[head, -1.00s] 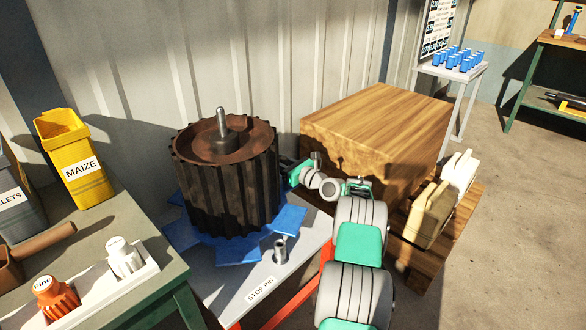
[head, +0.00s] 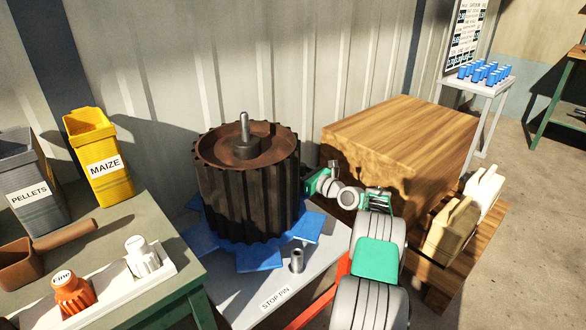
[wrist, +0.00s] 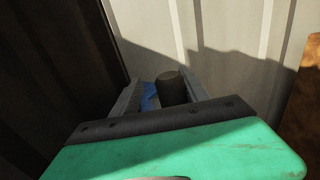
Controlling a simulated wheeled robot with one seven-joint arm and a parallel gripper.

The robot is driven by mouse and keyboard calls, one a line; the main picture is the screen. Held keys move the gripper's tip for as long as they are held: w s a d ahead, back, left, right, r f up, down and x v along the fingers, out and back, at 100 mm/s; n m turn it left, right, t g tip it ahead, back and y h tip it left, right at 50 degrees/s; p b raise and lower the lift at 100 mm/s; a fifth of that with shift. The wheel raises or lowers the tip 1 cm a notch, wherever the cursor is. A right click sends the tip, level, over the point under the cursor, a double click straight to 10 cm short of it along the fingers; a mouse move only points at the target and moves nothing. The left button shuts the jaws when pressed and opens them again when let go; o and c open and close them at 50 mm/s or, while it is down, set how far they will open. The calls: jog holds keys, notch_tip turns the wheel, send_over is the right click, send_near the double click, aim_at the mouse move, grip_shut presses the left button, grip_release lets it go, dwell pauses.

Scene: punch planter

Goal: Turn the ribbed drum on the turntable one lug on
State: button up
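The dark brown ribbed drum (head: 248,195) stands upright on the blue turntable (head: 258,258), whose flat blue lugs stick out around its base. A metal spindle rises from the drum's top. My gripper (wrist: 163,92) is beside the drum's right side, and its fingertips are hidden in the head view. In the wrist view its two grey fingers are apart, with a dark round post (wrist: 171,87) between them, close to the right finger. A gap with blue behind it shows on the left. The drum's dark side fills the left of that view.
A metal stop pin (head: 297,260) stands upright at the front of the grey stand (head: 235,287). A bench with bins (head: 100,165) is at the left. A corrugated wall stands close behind.

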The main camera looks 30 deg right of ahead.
aim_at(302, 172)
jog(key=p+v, duration=0.2)
jog(key=v, duration=0.4)
jog(key=shift+s+d+r, duration=0.1)
jog(key=shift+s+r, duration=0.05)
jog(key=shift+s, duration=0.5)
jog(key=s+d+b, duration=0.4)
jog(key=s+b, duration=0.3)
jog(key=shift+d+f, duration=0.3)
jog(key=shift+d, duration=0.05)
jog(key=shift+s+r+b, duration=0.15)
jog(key=shift+s+b, duration=0.15)
jog(key=shift+b, duration=0.1)
jog(key=shift+r, duration=0.1)
dwell(0.9)
